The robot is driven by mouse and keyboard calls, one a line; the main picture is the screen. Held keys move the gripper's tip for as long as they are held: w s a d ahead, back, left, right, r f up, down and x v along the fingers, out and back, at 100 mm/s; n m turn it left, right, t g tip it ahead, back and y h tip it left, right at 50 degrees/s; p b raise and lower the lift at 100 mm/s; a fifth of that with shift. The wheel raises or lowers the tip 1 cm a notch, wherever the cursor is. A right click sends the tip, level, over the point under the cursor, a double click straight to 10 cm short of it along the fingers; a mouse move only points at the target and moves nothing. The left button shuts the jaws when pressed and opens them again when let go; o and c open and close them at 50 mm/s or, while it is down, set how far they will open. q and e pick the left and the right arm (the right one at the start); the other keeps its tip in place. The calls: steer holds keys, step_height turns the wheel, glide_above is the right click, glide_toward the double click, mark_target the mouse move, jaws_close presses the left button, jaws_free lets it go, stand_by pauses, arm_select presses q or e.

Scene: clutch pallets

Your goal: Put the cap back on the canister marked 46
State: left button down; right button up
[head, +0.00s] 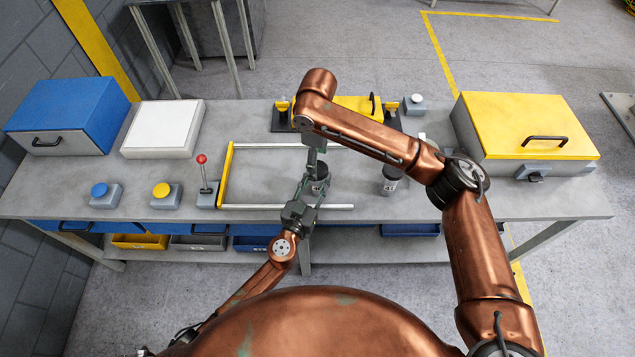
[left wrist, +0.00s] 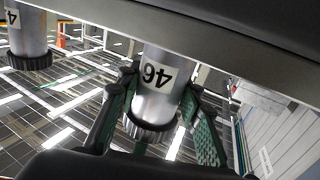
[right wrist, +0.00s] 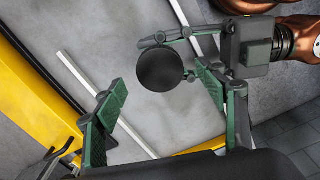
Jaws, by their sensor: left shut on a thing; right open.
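The canister marked 46 (left wrist: 155,88) is a silver cylinder standing on the table; the left wrist view shows it upside down. My left gripper (left wrist: 155,112) is shut on its body, one finger on each side. A dark ridged cap (left wrist: 150,130) sits on the canister's top; I cannot tell how tightly. From above, in the right wrist view, the cap is a black disc (right wrist: 160,70). My right gripper (right wrist: 162,88) is open above it, its fingers apart and not visibly touching the cap. In the head view, the arms partly hide the canister (head: 319,187).
A second dark-topped canister (head: 390,180) stands to the right, also visible in the left wrist view (left wrist: 28,38). A rail frame (head: 227,175) surrounds the work spot. A red-knobbed lever (head: 203,175) and button boxes stand left; a yellow box (head: 520,120) stands right.

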step_height(320, 180, up, 9)
stand_by(0.3)
arm_select(q)
steer(key=c, duration=1.3)
jaws_free()
steer(key=shift+o, duration=0.2)
steer(key=v, duration=1.2)
steer(key=shift+f, duration=0.1)
